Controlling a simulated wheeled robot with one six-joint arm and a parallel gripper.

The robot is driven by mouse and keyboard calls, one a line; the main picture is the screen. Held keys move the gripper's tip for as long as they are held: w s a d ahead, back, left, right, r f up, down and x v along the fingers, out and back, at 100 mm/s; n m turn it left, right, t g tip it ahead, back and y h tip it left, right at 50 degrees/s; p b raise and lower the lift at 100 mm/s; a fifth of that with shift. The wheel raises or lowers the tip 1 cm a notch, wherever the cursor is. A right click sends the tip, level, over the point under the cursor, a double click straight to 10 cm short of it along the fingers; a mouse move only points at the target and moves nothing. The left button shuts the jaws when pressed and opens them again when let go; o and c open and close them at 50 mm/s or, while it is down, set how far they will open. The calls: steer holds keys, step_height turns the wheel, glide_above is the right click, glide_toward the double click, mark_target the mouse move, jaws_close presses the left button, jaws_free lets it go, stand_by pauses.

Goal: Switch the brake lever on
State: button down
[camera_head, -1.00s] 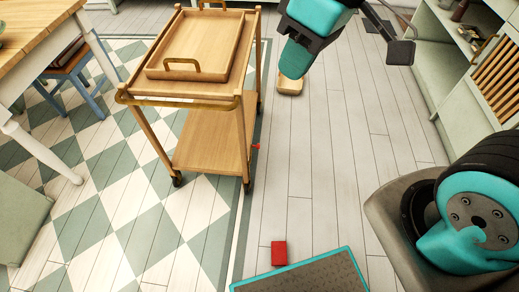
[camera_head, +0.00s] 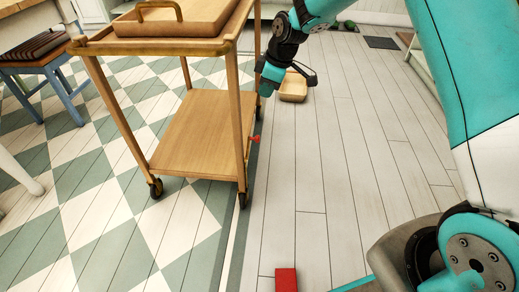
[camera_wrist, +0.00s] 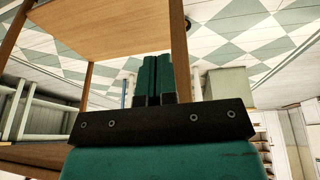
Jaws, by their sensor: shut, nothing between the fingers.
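The wooden trolley (camera_head: 205,135) stands on the floor left of centre in the head view. A small red lever (camera_head: 256,139) sticks out low on its near right leg, above the caster; I take it as the brake lever. Its exact position is too small to tell. My gripper (camera_head: 267,88) is beside the trolley's right side, above and beyond the red lever and apart from it. In the wrist view my gripper (camera_wrist: 157,78) has its fingers together and empty, with a trolley leg (camera_wrist: 181,50) close behind. The lever cannot be made out there.
A tray (camera_head: 165,20) with a brass handle sits on the trolley top. A wooden box (camera_head: 293,88) lies on the floor beyond my gripper. A red block (camera_head: 286,279) lies in front. A blue stool (camera_head: 55,75) stands left.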

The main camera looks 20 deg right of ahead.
steer(key=b, duration=0.2)
glide_above(258, 137)
steer(key=s+d, duration=0.2)
steer(key=s, duration=0.1)
step_height(258, 137, down, 7)
steer(key=shift+s+d+f+n, duration=0.1)
steer(key=shift+s+n, duration=0.1)
steer(key=shift+n, duration=0.1)
steer(key=b+x, duration=0.2)
steer(key=x, duration=0.2)
steer(key=d+b+x, duration=0.1)
steer(key=b+x, duration=0.1)
steer(key=x, duration=0.3)
steer(key=b+x, duration=0.3)
steer(key=x, duration=0.1)
steer(key=shift+d+f, duration=0.15)
steer(key=shift+f, duration=0.25)
steer(key=shift+w+f, duration=0.15)
steer(key=shift+w+d, duration=0.1)
steer(key=shift+d, duration=0.05)
steer(key=shift+w+f+g, duration=0.15)
steer(key=shift+f+g, duration=0.05)
steer(key=shift+g, duration=0.1)
